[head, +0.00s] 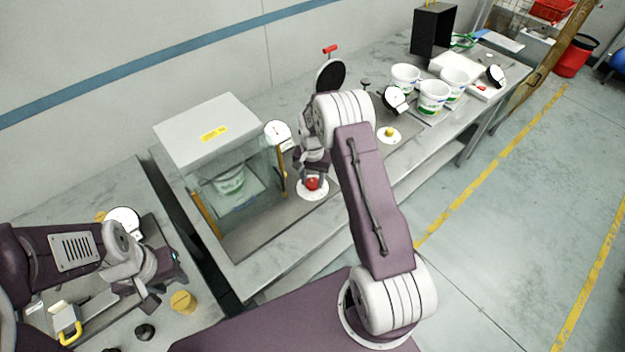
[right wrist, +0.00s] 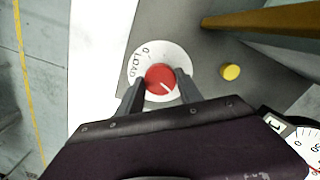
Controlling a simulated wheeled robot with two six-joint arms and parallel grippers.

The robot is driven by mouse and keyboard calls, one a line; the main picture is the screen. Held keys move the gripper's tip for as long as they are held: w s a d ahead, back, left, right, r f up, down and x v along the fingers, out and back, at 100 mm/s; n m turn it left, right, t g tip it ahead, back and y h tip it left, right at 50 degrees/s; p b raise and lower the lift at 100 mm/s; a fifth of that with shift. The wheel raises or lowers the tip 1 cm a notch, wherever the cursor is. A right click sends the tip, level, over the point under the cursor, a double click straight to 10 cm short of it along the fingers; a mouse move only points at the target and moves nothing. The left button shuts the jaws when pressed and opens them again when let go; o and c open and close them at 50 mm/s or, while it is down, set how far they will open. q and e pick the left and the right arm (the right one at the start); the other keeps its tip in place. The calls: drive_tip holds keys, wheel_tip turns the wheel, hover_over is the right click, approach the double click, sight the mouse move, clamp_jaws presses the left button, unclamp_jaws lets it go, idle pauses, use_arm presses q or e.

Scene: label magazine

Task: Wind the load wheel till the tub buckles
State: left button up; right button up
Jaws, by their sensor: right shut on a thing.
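The load wheel is a red knob (right wrist: 161,79) on a white disc lettered LOAD (right wrist: 178,54). A white line on the knob points down and right in the right wrist view. My right gripper (right wrist: 163,84) is shut on the knob, one finger on each side; in the head view the red knob (head: 312,184) shows below my right gripper. The tub (head: 229,180) is white with green marking and stands upright inside a clear-walled cabinet (head: 213,133). No buckling can be made out through the glass. My left gripper (head: 137,292) hangs over the left bench, fingers apart, empty.
A white dial gauge (head: 278,134) stands beside the cabinet; its face is partly cut off in the right wrist view (right wrist: 307,148). A yellow button (right wrist: 230,72) sits near the wheel. Several more tubs (head: 433,97) stand farther right on the bench. A yellow-handled item (head: 67,325) lies at lower left.

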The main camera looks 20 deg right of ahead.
sight(313, 182)
drive_tip(key=shift+r, duration=0.1)
drive_tip(key=o, duration=1.4)
wheel_tip(313, 182, up, 9)
drive_tip(key=b, duration=0.2)
